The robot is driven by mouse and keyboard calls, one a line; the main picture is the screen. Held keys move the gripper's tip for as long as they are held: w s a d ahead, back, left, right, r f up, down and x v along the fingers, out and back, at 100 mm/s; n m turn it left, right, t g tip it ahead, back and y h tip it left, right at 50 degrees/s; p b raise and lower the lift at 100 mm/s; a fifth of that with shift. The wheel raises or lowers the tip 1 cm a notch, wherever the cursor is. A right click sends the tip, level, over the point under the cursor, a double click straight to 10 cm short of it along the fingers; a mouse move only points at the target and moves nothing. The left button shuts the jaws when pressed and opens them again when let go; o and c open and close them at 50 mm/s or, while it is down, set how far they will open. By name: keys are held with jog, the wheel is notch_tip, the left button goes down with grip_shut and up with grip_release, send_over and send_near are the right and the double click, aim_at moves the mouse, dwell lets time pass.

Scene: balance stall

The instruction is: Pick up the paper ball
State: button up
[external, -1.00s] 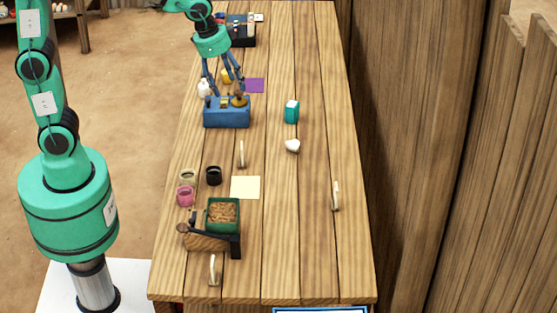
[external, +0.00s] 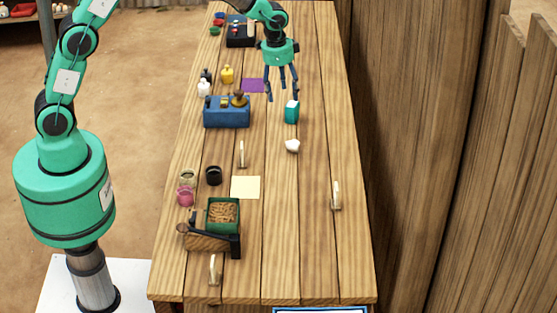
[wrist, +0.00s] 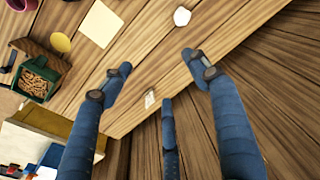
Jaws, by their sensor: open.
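The paper ball (external: 292,146) is a small white crumpled lump on the wooden table, right of the middle. In the wrist view it is the white lump (wrist: 182,17) near the top edge, beyond the fingertips. My gripper (external: 281,95) is open and empty, above the table on the far side of the ball. Its blue fingers (wrist: 160,78) are spread in the wrist view, with nothing between them. The ball is apart from the gripper and not hidden.
A teal box (external: 291,112) stands between gripper and ball in the external view. A blue box (external: 226,112) with items on top is to the left. A pale yellow note (external: 245,187) and a green tray (external: 209,215) are nearer. The table around the ball is clear.

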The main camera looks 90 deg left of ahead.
jog(key=g+p, duration=0.1)
jog(key=p, duration=0.4)
send_over(292, 141)
notch_tip(292, 141, down, 15)
jog(key=shift+f, duration=0.55)
jog(key=shift+f, duration=4.25)
jog(key=shift+f, duration=0.15)
jog(key=shift+f, duration=2.5)
jog(key=shift+c, duration=0.2)
jog(key=c, duration=0.8)
